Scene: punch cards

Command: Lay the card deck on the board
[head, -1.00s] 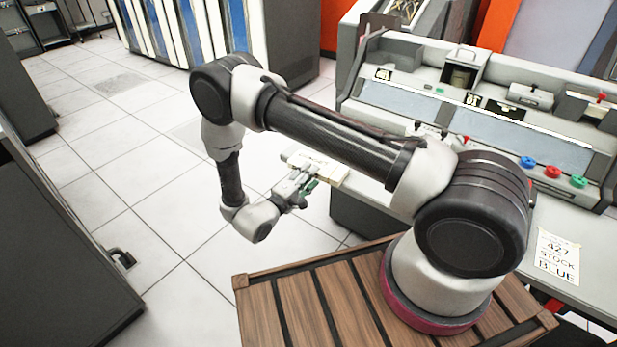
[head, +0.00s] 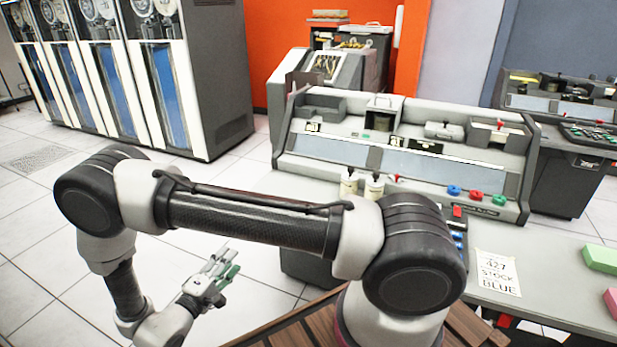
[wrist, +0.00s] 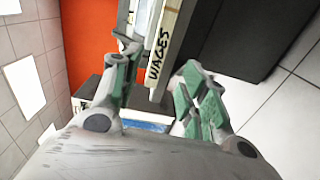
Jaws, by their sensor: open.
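A green block (head: 601,258) and a pink block (head: 612,302), perhaps card decks, lie at the right end of the grey desk (head: 560,270), cut by the picture edge. No blue deck shows, and I cannot pick out the board. A sheet (head: 498,271) on the desk reads "427 STOCK BLUE". My gripper (head: 226,262) is open and empty, left of the desk over the floor, far from both blocks.
A grey console stands along the desk's back, with blue (head: 454,190), red (head: 475,197) and green (head: 498,200) knobs. Two small bottles (head: 374,187) stand before it. Tall tape cabinets (head: 150,90) line the back left. Open tiled floor lies left of the desk.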

